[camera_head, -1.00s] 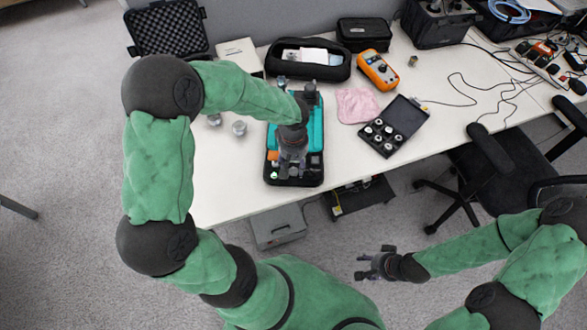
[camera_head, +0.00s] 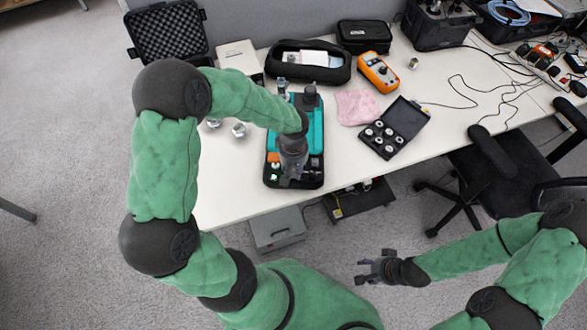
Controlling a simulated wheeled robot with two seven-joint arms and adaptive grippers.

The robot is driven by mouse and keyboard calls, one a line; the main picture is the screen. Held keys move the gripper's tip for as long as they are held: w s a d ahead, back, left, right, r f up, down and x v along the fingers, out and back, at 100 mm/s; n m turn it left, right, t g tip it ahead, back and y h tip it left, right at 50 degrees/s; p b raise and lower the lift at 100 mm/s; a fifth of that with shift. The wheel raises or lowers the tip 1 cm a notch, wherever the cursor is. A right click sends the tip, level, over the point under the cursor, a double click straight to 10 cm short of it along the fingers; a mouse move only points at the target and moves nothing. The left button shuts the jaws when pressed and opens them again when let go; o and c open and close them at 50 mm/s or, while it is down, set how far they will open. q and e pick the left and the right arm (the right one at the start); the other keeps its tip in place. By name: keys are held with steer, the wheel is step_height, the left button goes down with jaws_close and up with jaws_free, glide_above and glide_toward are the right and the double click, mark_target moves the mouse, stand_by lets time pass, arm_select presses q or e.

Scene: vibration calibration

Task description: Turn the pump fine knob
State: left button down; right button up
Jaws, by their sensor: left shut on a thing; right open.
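The device (camera_head: 315,128) with a teal panel in a black case lies near the table's front edge. My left gripper (camera_head: 291,178) points down over the black front part of its panel. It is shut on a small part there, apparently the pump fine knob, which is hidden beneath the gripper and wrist. A green light (camera_head: 275,178) and an orange part (camera_head: 273,157) show left of the gripper. A black upright cylinder (camera_head: 311,97) stands at the device's back. My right gripper (camera_head: 366,269) is open and empty, out in front of the table, away from the device.
Small metal parts (camera_head: 239,130) stand left of the device. A pink cloth (camera_head: 357,107), an orange multimeter (camera_head: 378,72) and an open black box of fittings (camera_head: 395,127) lie to the right. A black pouch (camera_head: 308,62) lies behind. A chair (camera_head: 510,160) stands right.

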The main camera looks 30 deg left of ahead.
arm_select(q)
steer(key=shift+w, duration=0.1)
steer(key=m+p, duration=0.1)
steer(key=m, duration=0.3)
steer(key=shift+r+m, duration=0.1)
steer(key=shift+m, duration=0.3)
steer(key=m+p, duration=0.1)
steer(key=m, duration=0.3)
steer(key=shift+w+p, duration=0.1)
steer(key=shift+p, duration=0.3)
steer(key=m+p, duration=0.2)
steer(key=m, duration=0.4)
steer(key=shift+r, duration=0.1)
steer(key=m+p, duration=0.2)
steer(key=m, duration=0.2)
steer(key=shift+m, duration=0.3)
steer(key=c, duration=1)
jaws_free()
steer(key=shift+d, duration=0.1)
steer(key=shift+o, duration=0.2)
